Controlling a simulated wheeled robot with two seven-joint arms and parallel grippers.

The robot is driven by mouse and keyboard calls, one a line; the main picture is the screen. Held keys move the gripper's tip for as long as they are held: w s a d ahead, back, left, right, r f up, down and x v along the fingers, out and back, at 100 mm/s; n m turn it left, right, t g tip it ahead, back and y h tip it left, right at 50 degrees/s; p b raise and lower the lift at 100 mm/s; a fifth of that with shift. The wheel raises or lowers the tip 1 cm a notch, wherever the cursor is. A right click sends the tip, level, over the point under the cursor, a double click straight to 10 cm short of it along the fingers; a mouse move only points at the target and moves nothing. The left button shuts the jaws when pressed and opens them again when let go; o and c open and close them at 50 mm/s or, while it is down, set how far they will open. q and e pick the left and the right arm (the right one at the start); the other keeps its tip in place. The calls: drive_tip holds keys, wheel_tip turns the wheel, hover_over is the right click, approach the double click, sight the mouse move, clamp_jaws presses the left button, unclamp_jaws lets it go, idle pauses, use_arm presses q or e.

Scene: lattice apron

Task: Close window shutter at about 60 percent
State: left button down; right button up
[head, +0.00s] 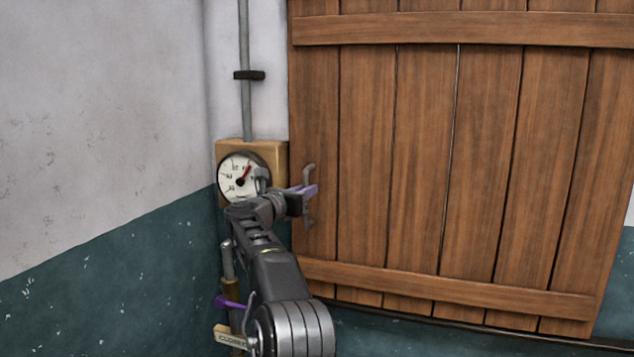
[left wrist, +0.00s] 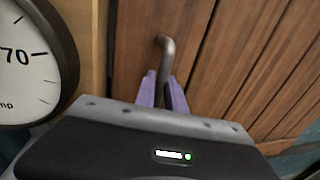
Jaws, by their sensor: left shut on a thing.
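The wooden plank shutter (head: 484,160) fills the right of the head view, with horizontal battens at top and bottom. Its grey metal bar handle (head: 309,170) is near its left edge and shows in the left wrist view (left wrist: 166,62). My left gripper (head: 303,190) is shut on the handle, its purple fingers (left wrist: 162,92) on either side of the bar. The window opening is not visible, so I cannot tell how much of it the shutter covers. My right gripper is out of view.
A round dial (head: 232,172) with a red needle is on a wooden block left of the shutter, partly behind my arm. A pipe (head: 244,100) runs above it. A lettered wooden tag (head: 229,338) is low at left. A dark rail (head: 420,322) runs below the shutter.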

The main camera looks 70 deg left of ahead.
use_arm(q)
drive_tip(key=shift+s+r, duration=0.1)
drive_tip(key=c, duration=1.8)
unclamp_jaws()
drive_tip(key=o, duration=0.4)
drive_tip(key=shift+s+a, duration=0.1)
drive_tip(key=shift+a, duration=0.1)
drive_tip(key=b+v, duration=0.3)
drive_tip(key=v, duration=0.5)
